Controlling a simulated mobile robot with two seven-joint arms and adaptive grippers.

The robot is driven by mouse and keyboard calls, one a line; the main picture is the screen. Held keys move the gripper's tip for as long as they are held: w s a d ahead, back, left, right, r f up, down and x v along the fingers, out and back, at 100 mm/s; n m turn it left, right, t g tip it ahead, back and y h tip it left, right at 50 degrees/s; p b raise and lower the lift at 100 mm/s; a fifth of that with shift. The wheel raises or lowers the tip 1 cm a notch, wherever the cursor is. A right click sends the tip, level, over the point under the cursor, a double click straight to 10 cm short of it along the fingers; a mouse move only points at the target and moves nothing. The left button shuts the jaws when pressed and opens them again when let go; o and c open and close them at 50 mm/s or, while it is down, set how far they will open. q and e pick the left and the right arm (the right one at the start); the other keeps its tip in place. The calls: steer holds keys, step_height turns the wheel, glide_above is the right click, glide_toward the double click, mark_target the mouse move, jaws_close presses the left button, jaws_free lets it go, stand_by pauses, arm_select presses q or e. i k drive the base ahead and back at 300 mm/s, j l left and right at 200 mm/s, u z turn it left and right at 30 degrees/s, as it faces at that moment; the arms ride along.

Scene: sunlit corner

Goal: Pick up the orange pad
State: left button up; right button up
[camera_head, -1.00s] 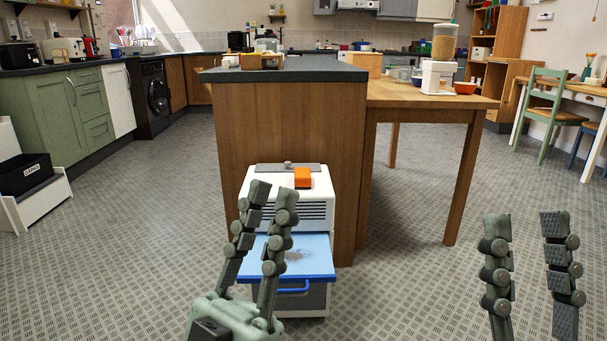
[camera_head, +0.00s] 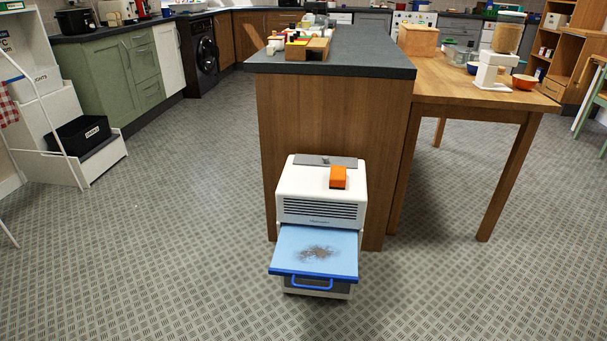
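The orange pad (camera_head: 338,177) is a small block lying on the top right of a white appliance (camera_head: 322,210) with dark vent slots. The appliance stands on the floor against the end of the wooden island. A light blue tray (camera_head: 290,243) with a brown smudge juts out from its front, and a blue handle shows below the tray. Neither of my grippers is in the head view now.
The wooden island (camera_head: 335,140) with a dark worktop rises right behind the appliance. A wooden table (camera_head: 470,97) adjoins it on the right. White steps (camera_head: 95,165) holding a black bin (camera_head: 78,138) stand at the left. The floor around the appliance is clear.

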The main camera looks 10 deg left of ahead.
mark_target(336, 180)
steer(key=i+l+u, duration=0.25)
steer(key=l+u, duration=0.25)
steer(key=i+l+u, duration=0.25)
steer(key=l, duration=0.15)
steer(key=k, duration=0.05)
